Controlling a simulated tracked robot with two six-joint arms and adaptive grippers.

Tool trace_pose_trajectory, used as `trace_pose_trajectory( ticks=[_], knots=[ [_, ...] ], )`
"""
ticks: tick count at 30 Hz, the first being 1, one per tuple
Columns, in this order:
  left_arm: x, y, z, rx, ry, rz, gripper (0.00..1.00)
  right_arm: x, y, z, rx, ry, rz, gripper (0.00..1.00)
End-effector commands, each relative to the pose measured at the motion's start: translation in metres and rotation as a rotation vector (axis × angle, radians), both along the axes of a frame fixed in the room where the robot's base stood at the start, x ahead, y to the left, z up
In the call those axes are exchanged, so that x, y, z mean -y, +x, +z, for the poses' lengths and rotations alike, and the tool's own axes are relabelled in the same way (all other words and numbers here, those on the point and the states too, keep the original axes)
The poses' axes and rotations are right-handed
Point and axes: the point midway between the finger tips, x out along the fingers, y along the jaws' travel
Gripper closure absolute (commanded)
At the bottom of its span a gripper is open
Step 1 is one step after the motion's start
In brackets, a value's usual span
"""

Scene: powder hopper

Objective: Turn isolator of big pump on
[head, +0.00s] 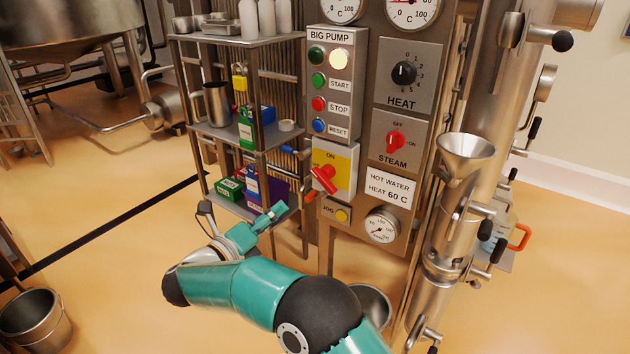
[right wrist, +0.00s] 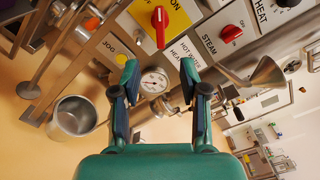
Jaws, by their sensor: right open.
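The big pump isolator is a red rotary handle (head: 325,179) on a yellow plate (head: 341,161), below the BIG PUMP button box. The plate reads ON at its top. In the head view the handle lies slanted, from upper left to lower right, not pointing straight at ON. The handle (right wrist: 159,26) also shows at the top of the right wrist view. My right gripper (head: 266,219) is to the lower left of the isolator, apart from it. In the right wrist view its fingers (right wrist: 159,72) are spread with nothing between them. My left gripper is out of view.
The JOG button (head: 341,215) and hot water gauge (head: 382,226) are below and beside the isolator. The STEAM switch (head: 395,141) is to its right. A shelf rack (head: 248,42) with boxes stands close on the left. A steel funnel (head: 466,150) is at right.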

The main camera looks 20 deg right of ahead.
Motion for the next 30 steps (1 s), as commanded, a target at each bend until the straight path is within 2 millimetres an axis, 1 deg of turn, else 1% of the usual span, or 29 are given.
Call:
trace_pose_trajectory(
  ticks=[5,15,21,25,30],
  knots=[
    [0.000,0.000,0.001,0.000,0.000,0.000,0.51,0.023,0.016,-0.001,-0.003,-0.002,-0.004,0.56],
    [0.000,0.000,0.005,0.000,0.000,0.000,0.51,0.081,0.062,-0.001,-0.004,-0.003,-0.002,0.56],
    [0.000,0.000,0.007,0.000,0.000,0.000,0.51,0.109,0.084,-0.001,-0.004,-0.004,-0.001,0.56],
    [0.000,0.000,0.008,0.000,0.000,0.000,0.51,0.121,0.094,-0.001,-0.005,-0.005,0.001,0.56],
    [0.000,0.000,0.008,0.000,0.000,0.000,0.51,0.127,0.099,-0.001,-0.005,-0.005,0.002,0.56]
  ],
)
